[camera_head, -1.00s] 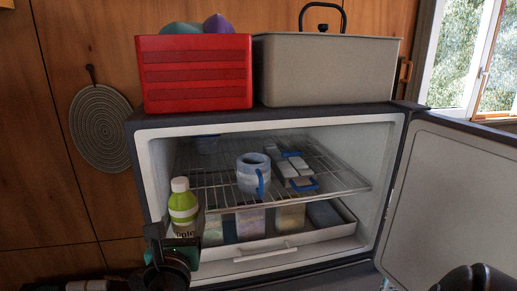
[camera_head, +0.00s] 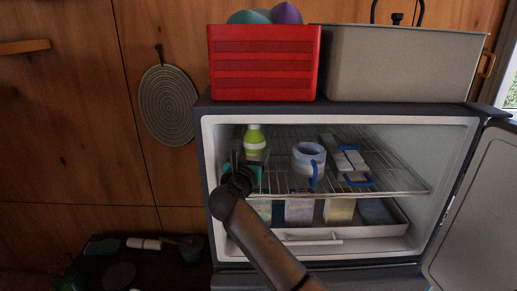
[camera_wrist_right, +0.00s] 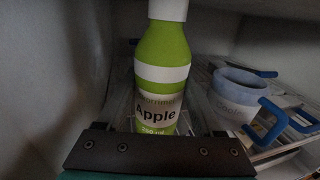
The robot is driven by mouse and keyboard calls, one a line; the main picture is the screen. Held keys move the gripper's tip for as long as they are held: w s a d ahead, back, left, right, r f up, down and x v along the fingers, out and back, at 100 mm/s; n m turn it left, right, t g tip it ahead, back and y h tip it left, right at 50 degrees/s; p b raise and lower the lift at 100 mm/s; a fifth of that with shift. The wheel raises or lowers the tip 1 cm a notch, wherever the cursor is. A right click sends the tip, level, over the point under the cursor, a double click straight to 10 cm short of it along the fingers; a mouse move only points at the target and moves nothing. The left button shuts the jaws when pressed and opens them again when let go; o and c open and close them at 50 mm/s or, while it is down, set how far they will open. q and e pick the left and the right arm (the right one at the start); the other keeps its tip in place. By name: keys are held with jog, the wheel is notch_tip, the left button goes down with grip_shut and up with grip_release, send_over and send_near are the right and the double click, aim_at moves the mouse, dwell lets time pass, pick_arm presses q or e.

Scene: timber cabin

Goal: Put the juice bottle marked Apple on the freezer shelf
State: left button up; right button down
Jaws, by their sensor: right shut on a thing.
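The green juice bottle with a white cap and a white band (camera_head: 254,143) is inside the open freezer, upright at the left part of the wire shelf (camera_head: 400,184). In the right wrist view the bottle (camera_wrist_right: 163,60) shows the word Apple on its label. My right gripper (camera_head: 246,172) reaches into the freezer and is shut on the lower part of the bottle. Whether the bottle's base touches the shelf is hidden by the gripper. My left gripper is in neither view now.
A blue-white mug (camera_head: 308,158) stands right of the bottle, and blue-ended packs (camera_head: 351,161) lie farther right. A drawer (camera_head: 310,241) with several bags sits below. The freezer door (camera_head: 480,210) stands open at right. A red crate (camera_head: 264,85) and grey box (camera_head: 400,70) sit on top.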

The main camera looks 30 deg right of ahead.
aim_at(258, 149)
jog(key=shift+w+d+r, duration=0.1)
jog(key=shift+w+d, duration=0.3)
jog(key=shift+d, duration=0.05)
jog(key=x, duration=0.3)
jog(key=shift+w, duration=0.1)
jog(key=shift+f, duration=0.75)
jog(key=shift+f, duration=0.1)
jog(key=shift+f, duration=0.1)
jog(key=shift+c, duration=0.2)
grip_release()
